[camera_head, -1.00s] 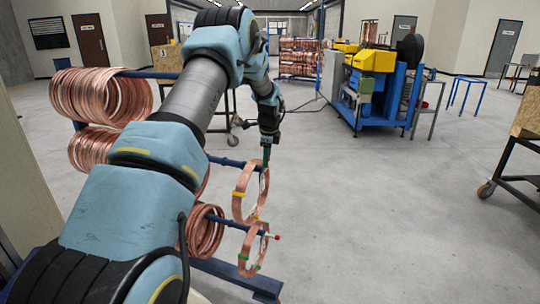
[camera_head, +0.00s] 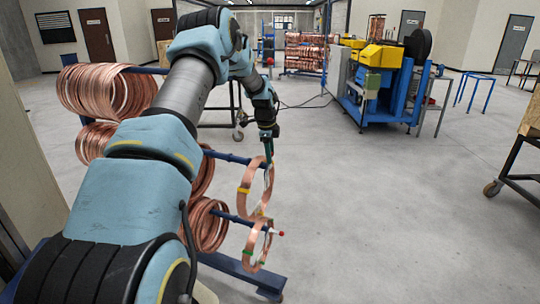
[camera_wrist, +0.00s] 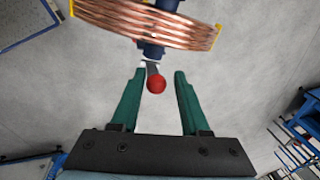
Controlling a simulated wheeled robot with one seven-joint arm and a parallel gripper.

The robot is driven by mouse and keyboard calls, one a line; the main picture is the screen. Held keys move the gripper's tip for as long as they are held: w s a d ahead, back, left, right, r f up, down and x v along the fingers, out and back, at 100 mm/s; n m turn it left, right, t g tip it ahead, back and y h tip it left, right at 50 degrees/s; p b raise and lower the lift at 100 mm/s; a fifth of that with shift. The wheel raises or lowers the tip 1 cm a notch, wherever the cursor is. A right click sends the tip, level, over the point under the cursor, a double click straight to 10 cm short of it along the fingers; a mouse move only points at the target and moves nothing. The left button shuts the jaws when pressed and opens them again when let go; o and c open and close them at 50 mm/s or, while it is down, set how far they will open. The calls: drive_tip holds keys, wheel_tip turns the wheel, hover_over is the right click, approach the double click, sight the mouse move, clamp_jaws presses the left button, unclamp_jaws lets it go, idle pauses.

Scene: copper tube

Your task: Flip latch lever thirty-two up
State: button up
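The latch lever is a short piece with a red ball tip (camera_wrist: 156,84) at the end of a dark blue rod (camera_wrist: 152,49) in the wrist view. A copper coil (camera_wrist: 150,22) with yellow bands hangs on that rod. My gripper (camera_wrist: 160,73) is open, its green fingers on either side of the red ball, with no clear contact. In the head view my gripper (camera_head: 268,153) is at the end of the upper rod, above the yellow-taped coil (camera_head: 244,200), and hides that lever. No number is readable.
The lower rod (camera_head: 231,218) carries another coil (camera_head: 249,250) and ends in a red-tipped lever (camera_head: 281,234). Larger copper coils (camera_head: 90,92) hang at left. A blue and yellow machine (camera_head: 380,80) stands farther back.

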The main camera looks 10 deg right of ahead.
drive_tip(key=shift+o, duration=1.1)
drive_tip(key=shift+s+f, duration=0.1)
drive_tip(key=b+v, duration=0.3)
drive_tip(key=v, duration=0.8)
drive_tip(key=shift+a, duration=0.1)
